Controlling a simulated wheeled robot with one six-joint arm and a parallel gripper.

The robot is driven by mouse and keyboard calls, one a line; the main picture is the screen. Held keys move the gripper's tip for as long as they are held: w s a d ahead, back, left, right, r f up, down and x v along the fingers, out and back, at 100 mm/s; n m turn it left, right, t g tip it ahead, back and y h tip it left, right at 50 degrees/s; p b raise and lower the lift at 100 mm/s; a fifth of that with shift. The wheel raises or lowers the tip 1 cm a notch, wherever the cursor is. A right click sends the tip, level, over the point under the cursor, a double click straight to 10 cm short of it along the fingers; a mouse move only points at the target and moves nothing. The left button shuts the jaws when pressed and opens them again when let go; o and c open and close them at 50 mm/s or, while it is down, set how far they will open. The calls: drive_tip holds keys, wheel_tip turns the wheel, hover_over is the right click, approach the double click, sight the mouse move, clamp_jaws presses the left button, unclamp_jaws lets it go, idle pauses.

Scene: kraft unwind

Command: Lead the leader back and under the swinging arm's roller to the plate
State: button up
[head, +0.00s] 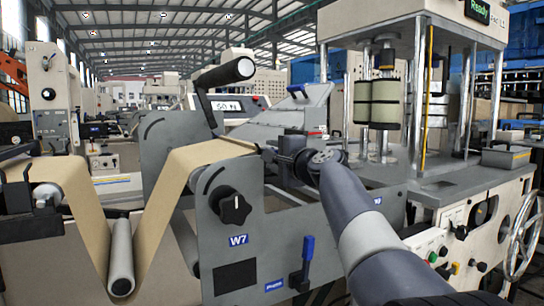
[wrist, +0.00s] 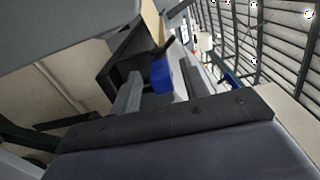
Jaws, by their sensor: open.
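In the wrist view a strip of kraft (wrist: 151,20) shows beyond the open jaws (wrist: 160,88). The plate's surface is mostly hidden.
A blue block (wrist: 162,75) shows between the jaws in the wrist view. A black-gripped lever (head: 232,72) stands above the web. A black knob (head: 235,209) and a blue-handled lever (head: 307,250) are on the W7 side panel. A press with posts (head: 384,105) stands at the right.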

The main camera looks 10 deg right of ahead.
drive_tip(key=v, duration=0.9)
drive_tip(key=shift+s, duration=0.3)
drive_tip(key=shift+w+r, duration=0.1)
drive_tip(key=shift+w, duration=0.05)
drive_tip(key=x, duration=1)
drive_tip(key=shift+w, duration=0.15)
drive_tip(key=shift+w+a+r+p, duration=0.1)
drive_tip(key=shift+r+p, duration=0.05)
drive_tip(key=shift+p, duration=0.2)
drive_tip(key=shift+r, duration=0.15)
